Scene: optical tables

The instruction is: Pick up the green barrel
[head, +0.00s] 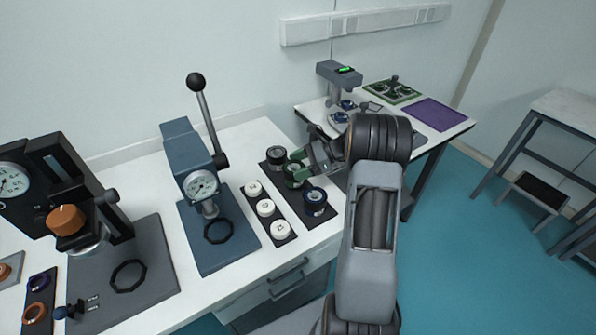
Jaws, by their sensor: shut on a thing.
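The green barrel (293,181) stands in the middle of a dark mat (327,221) on the white table, between two other barrels. My gripper (297,170) comes in from the right and is shut on the green barrel. The barrel's upper part is partly hidden by the fingers. I cannot tell whether its base is touching the mat.
A black barrel (276,155) is just behind and a dark blue barrel (315,199) just in front. White caps (266,208) sit in a row to the left. A blue lever press (190,165) stands further left. A second table (453,125) is behind right.

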